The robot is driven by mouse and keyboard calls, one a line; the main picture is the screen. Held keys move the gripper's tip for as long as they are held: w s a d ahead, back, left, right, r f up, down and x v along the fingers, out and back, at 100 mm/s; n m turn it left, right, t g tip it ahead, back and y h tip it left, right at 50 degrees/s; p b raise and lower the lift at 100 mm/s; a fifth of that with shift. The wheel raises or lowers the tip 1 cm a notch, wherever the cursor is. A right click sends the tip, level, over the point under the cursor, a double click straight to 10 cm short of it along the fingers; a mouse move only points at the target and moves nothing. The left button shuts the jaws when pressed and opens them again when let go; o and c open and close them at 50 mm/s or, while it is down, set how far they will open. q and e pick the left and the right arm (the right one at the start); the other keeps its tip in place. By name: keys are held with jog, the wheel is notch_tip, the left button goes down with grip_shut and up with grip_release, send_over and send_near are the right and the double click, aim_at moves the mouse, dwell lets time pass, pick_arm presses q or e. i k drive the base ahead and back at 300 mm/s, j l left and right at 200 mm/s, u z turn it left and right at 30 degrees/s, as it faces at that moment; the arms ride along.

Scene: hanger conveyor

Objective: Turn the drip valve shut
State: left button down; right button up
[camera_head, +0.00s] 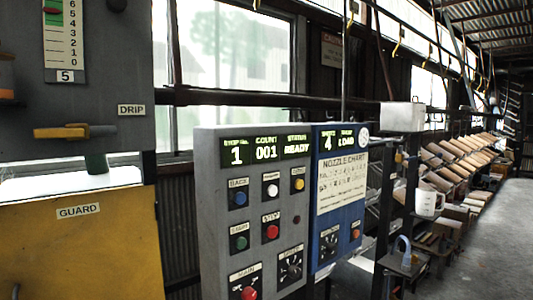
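The drip valve's lever (62,132) shows at the left of the head view, on a dark grey panel. It is yellow-orange and lies about horizontal, with a grey part at its right end. A white label reading DRIP (131,109) sits just above and to the right of it. I cannot tell from this view how far the valve is open. A short dark green piece (96,163) hangs below the panel. Neither of my grippers is in view.
A yellow panel labelled GUARD (78,211) stands below the valve. A numbered scale (62,35) is above it. A grey and blue control box (213,190) with several buttons and knobs stands in the middle. Racks of boards (455,155) line the right, beside open floor (490,245).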

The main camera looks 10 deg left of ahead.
aim_at(69, 132)
jog(key=u, duration=1.35)
